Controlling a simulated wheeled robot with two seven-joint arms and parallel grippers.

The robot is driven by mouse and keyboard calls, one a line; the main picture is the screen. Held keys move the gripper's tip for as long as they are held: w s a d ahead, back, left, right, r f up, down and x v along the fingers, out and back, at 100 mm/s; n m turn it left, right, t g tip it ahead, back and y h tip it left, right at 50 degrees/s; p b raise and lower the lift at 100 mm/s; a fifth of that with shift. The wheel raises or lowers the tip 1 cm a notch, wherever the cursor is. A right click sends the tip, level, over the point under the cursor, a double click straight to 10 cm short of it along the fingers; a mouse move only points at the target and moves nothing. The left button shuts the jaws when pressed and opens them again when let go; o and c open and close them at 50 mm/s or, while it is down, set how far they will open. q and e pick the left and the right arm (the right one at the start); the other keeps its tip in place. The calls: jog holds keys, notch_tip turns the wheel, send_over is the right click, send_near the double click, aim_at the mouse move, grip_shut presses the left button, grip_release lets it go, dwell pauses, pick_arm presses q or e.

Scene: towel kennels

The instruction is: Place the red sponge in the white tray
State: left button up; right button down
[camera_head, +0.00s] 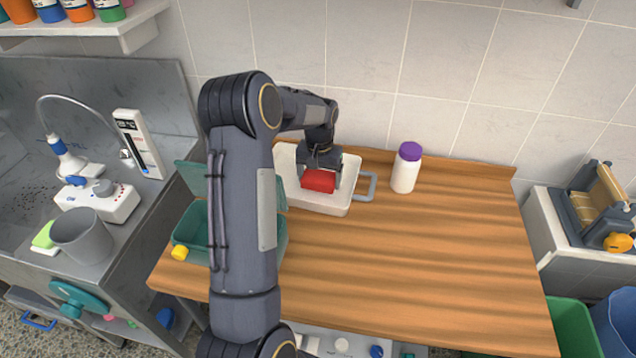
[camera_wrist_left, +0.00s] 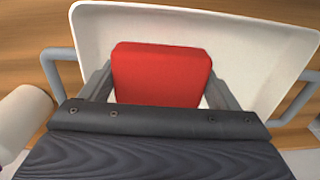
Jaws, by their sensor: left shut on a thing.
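The red sponge (camera_head: 318,181) is between the fingers of my left gripper (camera_head: 319,176), which is shut on it. The white tray (camera_head: 339,205) lies on the wooden counter, and the sponge is over its inside. In the left wrist view the red sponge (camera_wrist_left: 162,74) sits between the two grey fingers, with the white tray (camera_wrist_left: 262,45) behind and around it. I cannot tell whether the sponge touches the tray floor. My left arm hides part of the counter and the tray's left side. My right gripper is not in view.
A white bottle with a purple cap (camera_head: 405,168) stands just right of the tray. A green container (camera_head: 192,228) stands left, partly behind my arm. The wooden counter (camera_head: 440,260) is clear to the right. A grey cup (camera_head: 84,237) and white device stand at the metal sink.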

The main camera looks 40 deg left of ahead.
aim_at(318, 186)
pick_arm(q)
jog(key=shift+a+f, duration=0.15)
jog(key=shift+f, duration=0.1)
jog(key=f, duration=0.3)
jog(key=shift+w+a+f+p, duration=0.15)
jog(key=shift+a+p, duration=0.05)
jog(key=shift+p, duration=0.2)
jog(key=shift+f, duration=0.1)
jog(key=shift+f, duration=0.15)
jog(key=o, duration=0.9)
